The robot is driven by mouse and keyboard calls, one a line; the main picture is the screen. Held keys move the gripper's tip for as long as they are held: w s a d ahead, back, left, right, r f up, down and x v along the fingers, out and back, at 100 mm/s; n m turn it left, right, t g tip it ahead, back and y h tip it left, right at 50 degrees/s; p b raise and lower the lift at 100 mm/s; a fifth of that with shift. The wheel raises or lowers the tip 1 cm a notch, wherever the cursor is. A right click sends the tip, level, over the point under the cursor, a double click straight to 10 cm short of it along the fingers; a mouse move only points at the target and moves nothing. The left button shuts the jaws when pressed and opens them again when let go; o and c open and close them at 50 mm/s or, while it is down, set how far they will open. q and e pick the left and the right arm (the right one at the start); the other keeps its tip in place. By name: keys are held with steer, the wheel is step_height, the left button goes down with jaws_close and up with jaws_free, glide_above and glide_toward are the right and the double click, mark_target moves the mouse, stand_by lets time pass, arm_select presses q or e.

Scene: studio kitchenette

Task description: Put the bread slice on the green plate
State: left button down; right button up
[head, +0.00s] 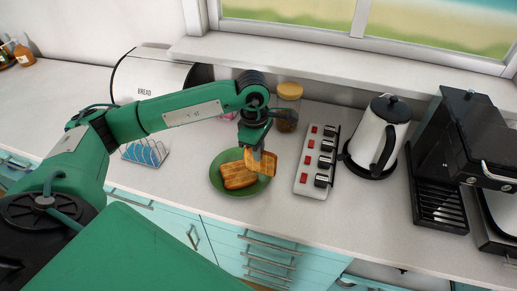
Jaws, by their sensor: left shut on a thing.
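The green plate (227,188) lies on the white counter near its front edge. One toasted bread slice (237,176) lies on the plate. My left gripper (257,152) points down over the right part of the plate and is shut on another bread slice (264,164). That held slice is tilted and overlaps the plate's right side in the picture. I cannot tell whether it touches the plate or the other slice. My right gripper is not in view.
A power strip (316,163) with red switches lies right of the plate, then a white kettle (378,135) and a black coffee machine (463,145). A jar (288,105) stands behind. A bread bin (150,78) and a blue-and-white rack (145,152) are at left.

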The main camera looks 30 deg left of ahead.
arm_select(q)
steer(key=shift+f+b, duration=0.55)
steer(key=shift+b, duration=0.1)
steer(key=c, duration=1.5)
jaws_free()
steer(key=shift+r, duration=0.1)
steer(key=shift+r+p, duration=0.85)
steer(key=shift+p, duration=0.3)
steer(key=shift+a+r+b, duration=0.15)
steer(key=shift+r+b, duration=0.6)
step_height(320, 180, up, 10)
steer(key=b, duration=0.1)
steer(key=shift+a+b, duration=0.35)
steer(key=shift+b, duration=0.05)
steer(key=shift+s+f, duration=0.1)
steer(key=shift+f, duration=0.05)
